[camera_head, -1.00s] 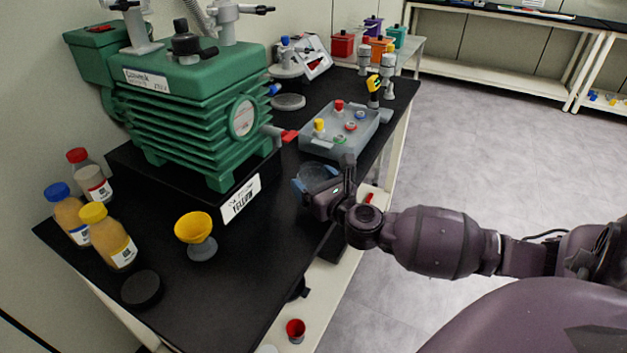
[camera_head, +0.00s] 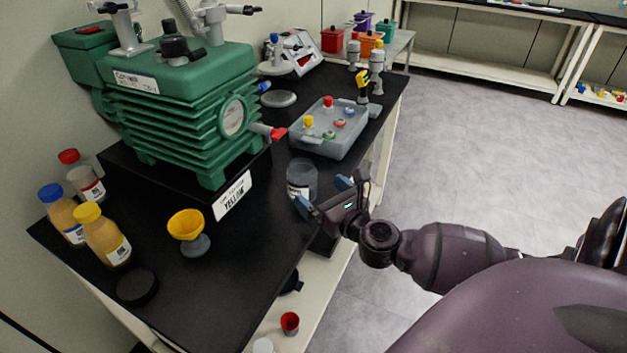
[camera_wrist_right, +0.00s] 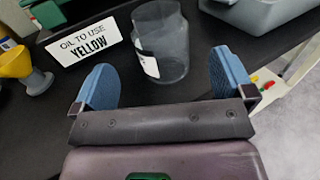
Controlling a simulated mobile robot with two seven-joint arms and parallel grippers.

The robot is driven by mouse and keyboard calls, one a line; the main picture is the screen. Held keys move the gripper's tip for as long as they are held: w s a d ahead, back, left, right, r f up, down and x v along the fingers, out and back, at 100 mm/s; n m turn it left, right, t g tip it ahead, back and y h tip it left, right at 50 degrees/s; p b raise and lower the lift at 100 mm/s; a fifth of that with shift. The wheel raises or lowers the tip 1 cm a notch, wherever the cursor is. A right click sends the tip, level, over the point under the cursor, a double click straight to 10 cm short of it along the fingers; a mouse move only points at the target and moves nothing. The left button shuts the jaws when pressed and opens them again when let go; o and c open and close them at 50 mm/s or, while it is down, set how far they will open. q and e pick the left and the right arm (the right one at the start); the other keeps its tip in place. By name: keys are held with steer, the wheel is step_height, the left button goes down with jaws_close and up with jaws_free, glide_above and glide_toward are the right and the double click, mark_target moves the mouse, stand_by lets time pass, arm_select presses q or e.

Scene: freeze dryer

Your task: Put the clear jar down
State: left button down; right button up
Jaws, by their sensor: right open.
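The clear jar (camera_head: 301,178) stands upright on the black bench top (camera_head: 262,262), near its right edge, between the green pump and the grey tray. A white label shows on its lower side. My right gripper (camera_head: 326,191) is open and empty, just to the right of the jar. In the right wrist view the jar (camera_wrist_right: 161,42) stands beyond the spread blue fingertips of the gripper (camera_wrist_right: 162,82), apart from them. My left gripper is not in view.
The green pump (camera_head: 180,110) stands behind, with an "oil to use yellow" sign (camera_head: 232,195). A yellow funnel (camera_head: 187,224), several bottles (camera_head: 104,236) and a black lid (camera_head: 137,286) are at left. A grey tray (camera_head: 318,145) holds small coloured parts.

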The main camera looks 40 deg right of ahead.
steer(key=s+a+f+n+g+y, duration=0.1)
steer(key=s+a+f+n+y, duration=0.15)
steer(key=s+n, duration=0.4)
steer(key=s+a+f+n+y, duration=0.1)
steer(key=s+a+f+n, duration=0.25)
steer(key=n, duration=0.65)
steer(key=s+a+f+n+g+y, duration=0.15)
steer(key=s+a+n, duration=0.25)
steer(key=n, duration=0.4)
steer(key=s+f+n+g+h, duration=0.3)
steer(key=s+f+n+g, duration=0.2)
steer(key=s+f+n, duration=0.3)
steer(key=shift+s+a+f+n+h, duration=0.3)
steer(key=shift+f+n, duration=1.15)
steer(key=shift+n, duration=1.4)
steer(key=shift+s+d, duration=0.1)
